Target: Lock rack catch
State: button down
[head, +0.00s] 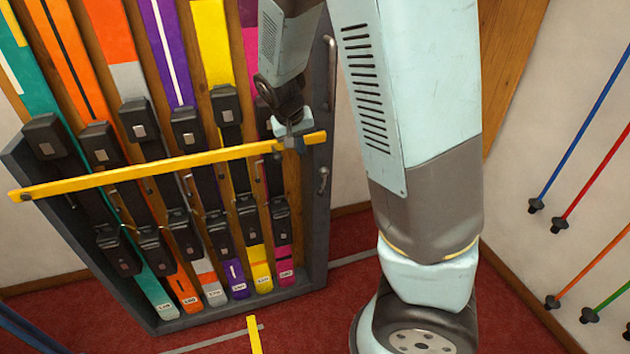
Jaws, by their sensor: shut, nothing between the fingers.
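The ski rack (319,225) is a grey frame at the left, holding several colourful skis upright. A yellow bar (150,168) crosses in front of the skis, from the rack's left side to its right upright. It slopes up to the right in the picture. My gripper (296,143) is at the bar's right end, shut and empty. It overlaps the bar in the picture; I cannot tell if they touch. A small metal fitting (323,180) is on the right upright below the bar end. Which part is the catch is unclear, and my gripper covers some of that area.
A long metal handle (331,72) is on the right upright, above the bar end. Ski poles (575,135) lean along the right wall. A short yellow piece (254,335) shows at the bottom edge. Red carpet (310,310) lies open before the rack.

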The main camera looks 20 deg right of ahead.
aim_at(318, 192)
jog(key=x, duration=1.3)
jog(key=d+x, duration=0.1)
jog(key=x, duration=0.6)
jog(key=shift+s+d+f, duration=0.1)
jog(key=shift+d+f, duration=0.3)
jog(key=shift+f, duration=0.25)
jog(key=shift+a, duration=0.1)
jog(key=shift+s, duration=0.1)
